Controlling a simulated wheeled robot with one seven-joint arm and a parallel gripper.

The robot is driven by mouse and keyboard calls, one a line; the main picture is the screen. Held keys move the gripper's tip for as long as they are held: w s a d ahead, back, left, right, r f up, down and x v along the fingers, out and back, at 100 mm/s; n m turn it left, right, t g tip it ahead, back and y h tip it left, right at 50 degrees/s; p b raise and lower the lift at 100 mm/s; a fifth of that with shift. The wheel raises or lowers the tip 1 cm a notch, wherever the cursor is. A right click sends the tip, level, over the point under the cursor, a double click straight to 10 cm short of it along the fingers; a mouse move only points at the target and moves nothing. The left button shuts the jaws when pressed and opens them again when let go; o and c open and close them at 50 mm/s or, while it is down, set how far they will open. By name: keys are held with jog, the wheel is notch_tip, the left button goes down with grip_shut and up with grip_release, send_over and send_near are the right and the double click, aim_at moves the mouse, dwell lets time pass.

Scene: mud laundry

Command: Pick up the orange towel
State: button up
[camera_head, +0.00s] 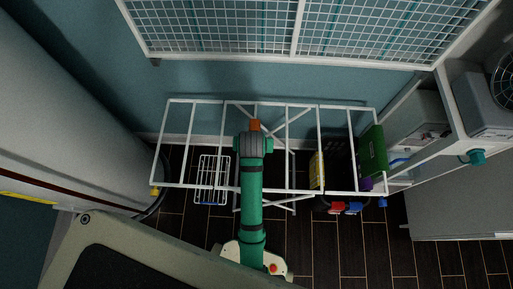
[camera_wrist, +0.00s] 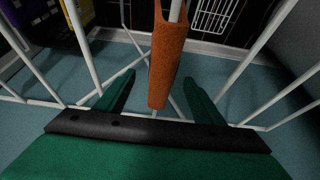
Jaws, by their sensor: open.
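The orange towel (camera_wrist: 166,62) hangs over a white rod of the drying rack in the wrist view. Its lower end lies between the two fingers of my gripper (camera_wrist: 158,92), which is open, with visible space on both sides of the towel. In the head view only a small orange patch of the towel (camera_head: 255,125) shows at the far end of my green arm; the arm hides the rest. The white drying rack (camera_head: 180,101) stands by the teal wall, and my arm reaches over it. My fingertips are hidden in the head view.
White rack rods (camera_wrist: 85,48) lie close on both sides of my gripper. A wire basket (camera_head: 212,172) is at the left, a yellow item (camera_head: 316,171) and a green box (camera_head: 372,150) at the right. A wire grid shelf (camera_head: 215,28) is on the wall.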

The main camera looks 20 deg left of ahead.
jog(key=shift+w+a+f, duration=0.1)
jog(key=shift+a+f, duration=0.15)
jog(key=x, duration=0.3)
jog(key=shift+a+f, duration=0.15)
jog(key=shift+f, duration=0.1)
jog(key=shift+x, duration=0.9)
jog(key=shift+w+x, duration=0.15)
jog(key=shift+x, duration=1.1)
jog(key=shift+w+x, duration=0.2)
jog(key=shift+x, duration=1)
jog(key=shift+r, duration=0.1)
jog(key=shift+s, duration=0.15)
jog(key=shift+f, duration=0.25)
